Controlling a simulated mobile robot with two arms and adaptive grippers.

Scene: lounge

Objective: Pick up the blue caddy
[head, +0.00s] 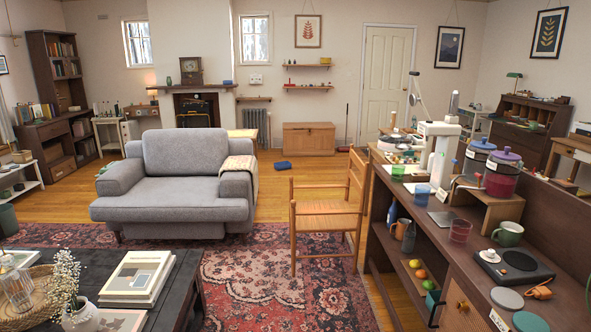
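I cannot pick out the blue caddy for certain. A small flat dark blue object (282,165) lies on the wooden floor in front of the wooden chest; it is too far away to tell what it is. A teal box-like container (432,301) sits at the near end of the shelf under the counter on the right, partly cut off from view by the counter. Neither of my grippers is in view.
A dark coffee table (187,290) fills the lower left. The cluttered counter (405,262) runs along the right. A patterned rug (255,275) covers the near floor.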

